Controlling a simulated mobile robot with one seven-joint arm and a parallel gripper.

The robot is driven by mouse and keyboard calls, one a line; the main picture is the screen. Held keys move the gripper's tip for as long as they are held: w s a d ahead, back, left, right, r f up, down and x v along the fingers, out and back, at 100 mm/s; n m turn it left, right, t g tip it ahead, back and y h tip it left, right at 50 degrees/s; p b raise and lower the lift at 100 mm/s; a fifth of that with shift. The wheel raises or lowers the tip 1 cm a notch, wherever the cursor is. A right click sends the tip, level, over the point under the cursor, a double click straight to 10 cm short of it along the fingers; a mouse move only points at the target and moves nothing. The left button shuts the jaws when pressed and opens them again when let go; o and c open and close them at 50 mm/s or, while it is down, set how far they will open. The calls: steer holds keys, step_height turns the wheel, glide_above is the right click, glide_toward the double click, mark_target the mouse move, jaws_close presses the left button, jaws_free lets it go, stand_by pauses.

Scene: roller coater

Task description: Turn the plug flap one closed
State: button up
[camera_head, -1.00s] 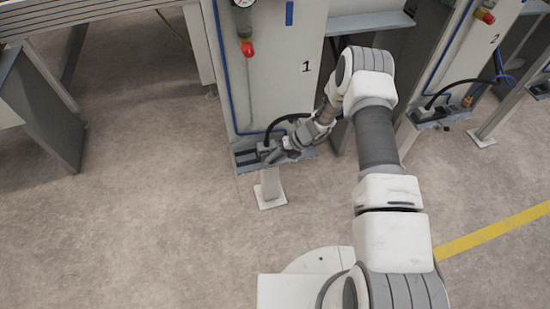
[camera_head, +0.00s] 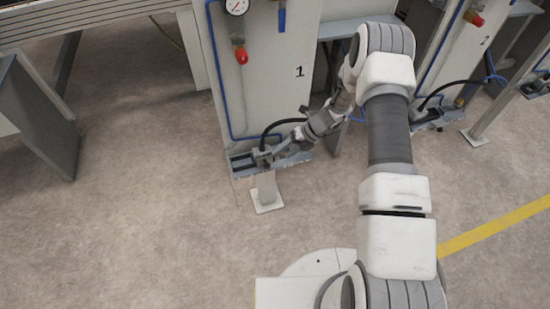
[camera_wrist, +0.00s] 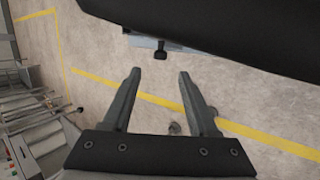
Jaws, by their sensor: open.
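At station 1, a small grey plug (camera_head: 262,155) with a black cable sits on a grey ledge (camera_head: 243,171) low on the panel. Its flap is too small in the head view to tell open from closed. My gripper (camera_head: 272,159) is close beside the plug's right side; touching or apart I cannot tell. In the wrist view my gripper (camera_wrist: 158,74) has its two fingers spread, with nothing between them. A small dark knob-like part (camera_wrist: 161,53) shows just beyond the fingertips. A large dark shape (camera_wrist: 210,22) fills the top; I cannot tell what it is.
The panel marked 1 (camera_head: 258,75) stands behind the ledge, with a gauge (camera_head: 236,6), a red knob (camera_head: 240,56) and blue tubing. A white post (camera_head: 266,190) supports the ledge. Station 2 is at the right.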

steer(key=v, duration=0.9)
steer(key=shift+p, duration=0.35)
steer(key=shift+f, duration=0.15)
